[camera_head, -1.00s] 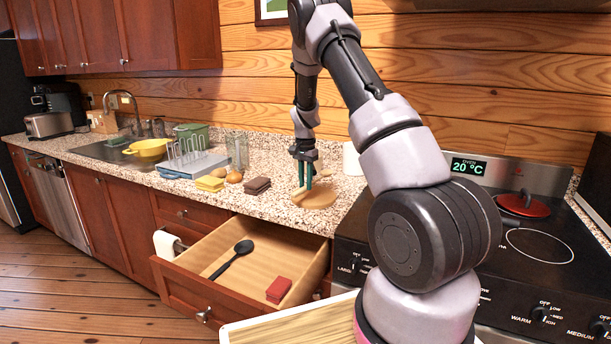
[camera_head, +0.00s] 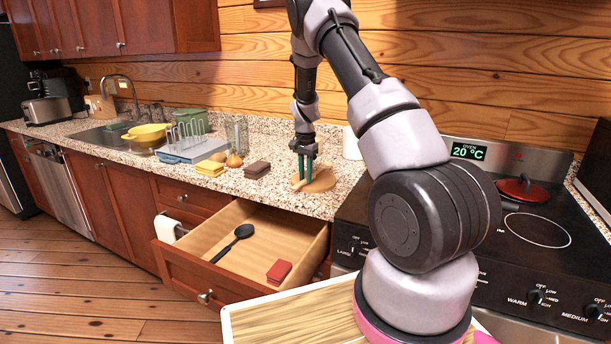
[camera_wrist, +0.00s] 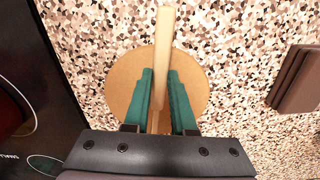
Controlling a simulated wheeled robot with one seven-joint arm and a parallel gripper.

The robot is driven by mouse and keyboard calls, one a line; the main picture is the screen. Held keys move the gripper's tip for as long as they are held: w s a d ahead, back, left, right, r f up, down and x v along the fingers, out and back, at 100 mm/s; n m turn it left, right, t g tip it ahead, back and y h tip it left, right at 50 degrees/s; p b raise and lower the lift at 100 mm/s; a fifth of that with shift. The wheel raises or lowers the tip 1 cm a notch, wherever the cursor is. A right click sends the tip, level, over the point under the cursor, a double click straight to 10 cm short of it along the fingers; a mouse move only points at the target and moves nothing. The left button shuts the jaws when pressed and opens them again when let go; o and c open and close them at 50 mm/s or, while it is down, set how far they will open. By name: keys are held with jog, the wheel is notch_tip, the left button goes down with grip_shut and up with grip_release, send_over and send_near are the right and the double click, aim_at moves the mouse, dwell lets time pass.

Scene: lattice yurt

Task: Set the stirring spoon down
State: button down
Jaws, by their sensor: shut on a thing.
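My gripper (camera_head: 304,176) has green fingers and is shut on a pale wooden stick, which I take for the stirring spoon (camera_wrist: 163,50). The spoon passes between the fingers in the wrist view, and its far end reaches past the board's edge; its near end is hidden by my gripper. In the head view the spoon shows only as a small pale piece by the fingertips. A round wooden board (camera_head: 322,184) lies on the speckled counter directly below. I cannot tell whether the spoon touches it.
Left of the board are a brown stack (camera_head: 257,170), a yellow sponge stack (camera_head: 210,168) and a blue tray with a rack (camera_head: 190,151). An open drawer (camera_head: 200,275) below holds a black spoon (camera_head: 232,243) and a red block (camera_head: 279,271). The stove (camera_head: 520,225) stands right.

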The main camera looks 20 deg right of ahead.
jog(key=shift+f, duration=0.25)
jog(key=c, duration=0.7)
grip_release()
jog(key=shift+o, duration=0.2)
notch_tip(320, 180, up, 11)
jog(key=shift+f, duration=0.1)
